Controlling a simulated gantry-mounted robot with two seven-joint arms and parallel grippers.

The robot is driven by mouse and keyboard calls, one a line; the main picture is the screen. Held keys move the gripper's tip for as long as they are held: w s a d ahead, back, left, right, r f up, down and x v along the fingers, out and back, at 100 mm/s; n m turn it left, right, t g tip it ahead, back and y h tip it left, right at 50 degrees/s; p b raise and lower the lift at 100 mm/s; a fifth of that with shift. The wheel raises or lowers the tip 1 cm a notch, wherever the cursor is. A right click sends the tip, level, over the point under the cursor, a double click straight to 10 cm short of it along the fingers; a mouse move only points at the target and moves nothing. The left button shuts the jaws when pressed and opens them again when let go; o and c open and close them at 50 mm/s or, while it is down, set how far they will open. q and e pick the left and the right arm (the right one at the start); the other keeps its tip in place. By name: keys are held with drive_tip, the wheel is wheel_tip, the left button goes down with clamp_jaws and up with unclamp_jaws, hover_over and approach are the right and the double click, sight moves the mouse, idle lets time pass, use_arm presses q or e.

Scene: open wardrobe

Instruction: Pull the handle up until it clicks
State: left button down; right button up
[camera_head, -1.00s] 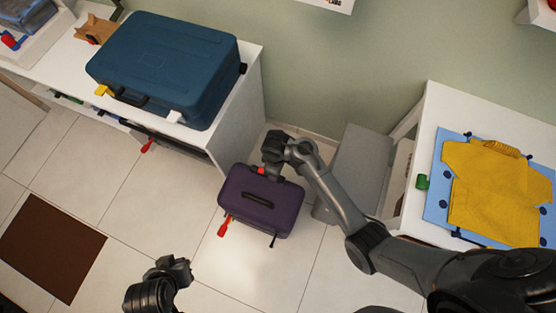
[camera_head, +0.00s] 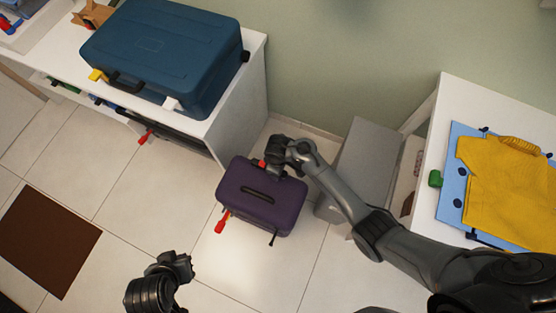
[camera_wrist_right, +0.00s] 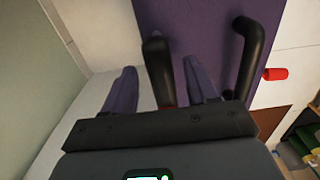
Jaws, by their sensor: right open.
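A purple suitcase (camera_head: 285,218) stands on the tiled floor, with a dark handle (camera_head: 258,195) on its upper face. My right gripper (camera_head: 272,165) is at the suitcase's far edge, near a small red part. In the right wrist view the two fingers are apart, with a black bar (camera_wrist_right: 155,60) between them and gaps on both sides. A second black curved bar (camera_wrist_right: 249,58) is to the right of the fingers, against the purple surface. Whether the bar is touched is not clear. My left gripper (camera_head: 180,266) is low at left, away from the suitcase; its jaws are unclear.
A blue suitcase (camera_head: 165,55) lies on a white cabinet (camera_head: 240,80) at the back left. A grey box (camera_head: 355,165) stands right of the purple suitcase. A table with a yellow garment (camera_head: 500,190) is at right. A brown mat (camera_head: 45,238) lies on the floor at left.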

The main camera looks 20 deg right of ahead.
use_arm(q)
drive_tip(key=shift+a, duration=0.1)
use_arm(e)
drive_tip(key=shift+f, duration=0.1)
drive_tip(key=shift+c, duration=0.3)
clamp_jaws()
